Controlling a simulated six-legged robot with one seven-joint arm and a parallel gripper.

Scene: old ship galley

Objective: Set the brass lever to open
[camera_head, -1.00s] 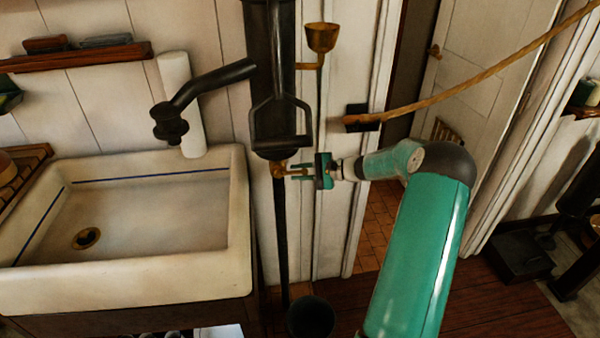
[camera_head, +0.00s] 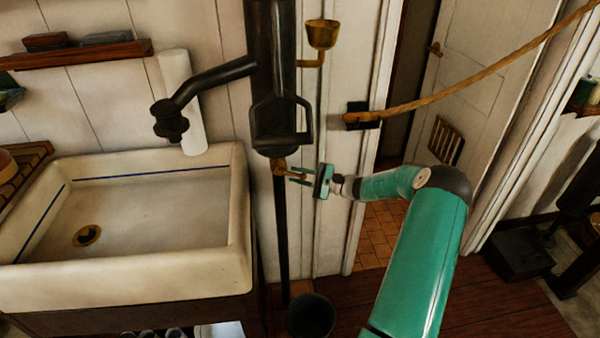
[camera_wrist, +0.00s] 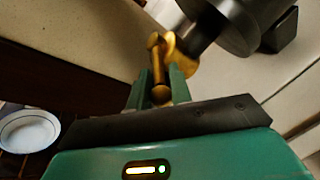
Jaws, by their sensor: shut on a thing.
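The brass lever (camera_head: 280,167) sits at the foot of the dark pump body (camera_head: 276,110), above a thin dark pipe. It points right and slightly down toward my gripper (camera_head: 301,176). In the wrist view the lever (camera_wrist: 158,66) runs down between the two green fingers of my gripper (camera_wrist: 160,88), its rounded end close to the palm. The fingers are shut on the lever. The fingers partly cover its sides.
A white sink (camera_head: 150,225) stands left of the pump, below the dark spout (camera_head: 205,88). A brass cup (camera_head: 322,36) is above my gripper. A dark bucket (camera_head: 311,315) stands on the floor below. A rope (camera_head: 470,75) slants across the doorway at right.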

